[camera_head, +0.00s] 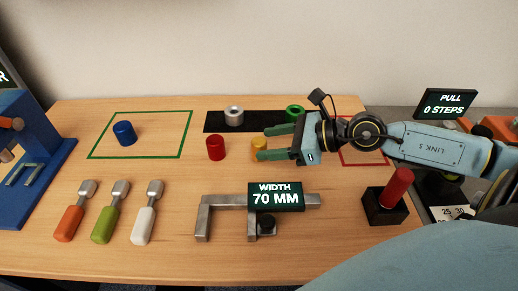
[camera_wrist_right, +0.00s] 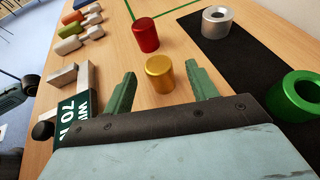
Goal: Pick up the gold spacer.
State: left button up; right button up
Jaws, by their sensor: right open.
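The gold spacer (camera_head: 258,147) is a short yellow-gold cylinder standing on the wooden table, just beyond the fingertips of my right gripper (camera_head: 266,143) in the head view. In the right wrist view the gold spacer (camera_wrist_right: 159,74) stands upright between and slightly ahead of the two green fingers of my right gripper (camera_wrist_right: 160,78). The fingers are spread apart with a gap on each side of it, and nothing is held. My left gripper does not show.
A red cylinder (camera_head: 215,148) stands left of the spacer. A silver ring (camera_head: 234,116) and a green ring (camera_head: 294,111) sit on a black strip behind. A caliper (camera_head: 225,200) with a sign lies in front. A blue cylinder (camera_head: 124,133) stands farther left.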

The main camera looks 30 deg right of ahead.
aim_at(258, 141)
jog(key=shift+x, duration=1.15)
jog(key=shift+w+a, duration=0.3)
jog(key=shift+a, duration=0.05)
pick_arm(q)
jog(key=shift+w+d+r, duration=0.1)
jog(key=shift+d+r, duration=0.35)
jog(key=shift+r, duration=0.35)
pick_arm(e)
jog(key=shift+c, duration=0.9)
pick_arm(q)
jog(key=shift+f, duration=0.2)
pick_arm(e)
jog(key=c, duration=0.9)
